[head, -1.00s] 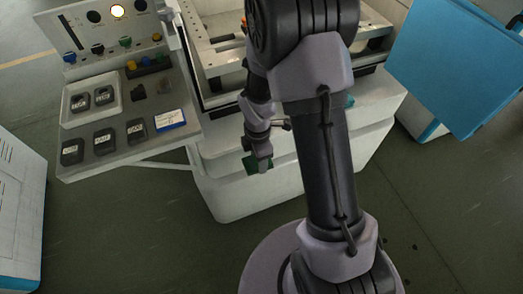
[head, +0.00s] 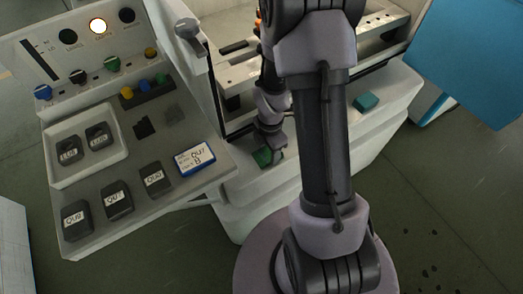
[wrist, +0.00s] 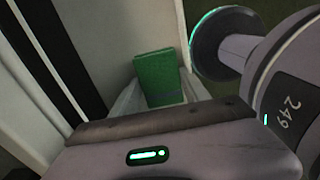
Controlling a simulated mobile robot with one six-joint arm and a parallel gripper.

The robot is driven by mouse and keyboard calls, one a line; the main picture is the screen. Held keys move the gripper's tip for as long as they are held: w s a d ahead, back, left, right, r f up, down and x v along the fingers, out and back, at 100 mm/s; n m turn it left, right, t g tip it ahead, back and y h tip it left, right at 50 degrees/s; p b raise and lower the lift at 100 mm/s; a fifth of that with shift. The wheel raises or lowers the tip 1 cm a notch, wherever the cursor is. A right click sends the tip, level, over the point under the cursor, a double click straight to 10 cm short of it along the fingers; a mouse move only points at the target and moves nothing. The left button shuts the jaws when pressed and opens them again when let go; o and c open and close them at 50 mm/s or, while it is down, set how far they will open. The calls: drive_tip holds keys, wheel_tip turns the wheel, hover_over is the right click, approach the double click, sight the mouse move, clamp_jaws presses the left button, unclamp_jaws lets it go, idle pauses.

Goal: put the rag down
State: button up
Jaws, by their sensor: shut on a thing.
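The rag (head: 262,157) is a small green folded piece, seen at the tip of my gripper (head: 270,150) in the head view. It is held beside the white front ledge of the machine (head: 240,190). In the wrist view the green rag (wrist: 157,72) stands out beyond my gripper (wrist: 155,103), which is shut on it. The jaws' grip is partly hidden by the gripper body. In the head view my arm hides part of the machine bed behind.
A teal block (head: 366,101) lies on the machine's ledge right of my arm. At left, a control panel shelf (head: 150,180) holds several dark labelled blocks, a white tray (head: 57,176) and a blue-edged card (head: 195,158). A blue panel (head: 470,60) juts in at right.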

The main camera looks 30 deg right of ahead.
drive_tip(key=shift+s+d+r, duration=0.1)
drive_tip(key=shift+s+d, duration=0.15)
drive_tip(key=shift+d, duration=0.05)
drive_tip(key=o, duration=1.6)
wheel_tip(320, 180, up, 12)
drive_tip(key=p, duration=0.6)
wheel_tip(320, 180, up, 10)
drive_tip(key=m+t, duration=0.2)
drive_tip(key=m, duration=0.4)
hover_over(260, 157)
drive_tip(key=s+a+r+m+t, duration=0.1)
drive_tip(key=s+a+r+m, duration=0.2)
drive_tip(key=s+r+m, duration=0.1)
drive_tip(key=s+a+r+m+t+y, duration=0.1)
drive_tip(key=s+a+r+m, duration=0.2)
drive_tip(key=r+m, duration=0.3)
drive_tip(key=s+a+r+m+t+y, duration=0.1)
drive_tip(key=s+a+r+m, duration=0.3)
drive_tip(key=a+r+m, duration=0.1)
drive_tip(key=shift+s+a+m+t, duration=0.15)
drive_tip(key=shift+s+m+t, duration=0.2)
drive_tip(key=shift+m, duration=0.55)
